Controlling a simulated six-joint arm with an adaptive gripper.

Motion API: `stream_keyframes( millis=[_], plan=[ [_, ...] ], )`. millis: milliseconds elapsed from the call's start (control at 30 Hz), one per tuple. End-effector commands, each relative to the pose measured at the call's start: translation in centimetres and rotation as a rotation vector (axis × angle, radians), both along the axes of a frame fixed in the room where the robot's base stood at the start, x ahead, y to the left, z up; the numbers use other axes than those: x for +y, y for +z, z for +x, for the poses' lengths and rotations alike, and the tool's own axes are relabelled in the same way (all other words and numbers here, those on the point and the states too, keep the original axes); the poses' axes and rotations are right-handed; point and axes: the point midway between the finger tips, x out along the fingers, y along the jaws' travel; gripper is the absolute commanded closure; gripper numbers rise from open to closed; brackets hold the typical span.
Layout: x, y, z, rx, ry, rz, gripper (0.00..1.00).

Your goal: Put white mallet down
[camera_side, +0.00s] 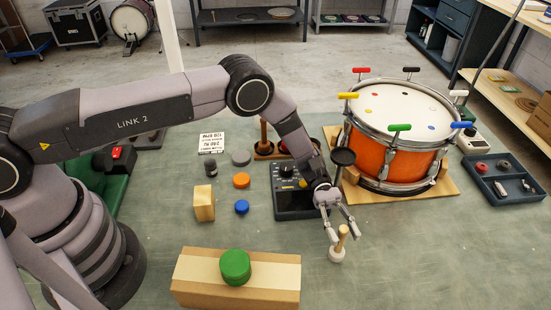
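The white mallet has a pale round head (336,255) and a short wooden handle (342,236). It stands head down on the green bench top, its handle pointing up and leaning slightly right. My gripper (344,237) reaches down from above, with one finger on each side of the handle. The fingers are spread, and a gap shows between the handle and the right finger. The left finger is close to the handle; whether it touches is too small to tell.
An orange drum (394,141) with coloured tuning keys stands on a wooden board behind right. A dark control box (294,202) is behind left of the mallet. A wooden block (205,203) and a cardboard-coloured box (200,285) with a green cylinder (236,267) lie left. Bench right of the mallet is clear.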

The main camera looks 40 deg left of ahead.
Motion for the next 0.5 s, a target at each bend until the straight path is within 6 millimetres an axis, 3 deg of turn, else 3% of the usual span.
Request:
stream_keyframes(
  millis=[367,500],
  plan=[
    [0.0,0.3,0.0,-0.001,0.000,-0.001,0.56],
    [1.4,0.3,1.0,-0.001,0.003,0.001,0.56]
  ],
)
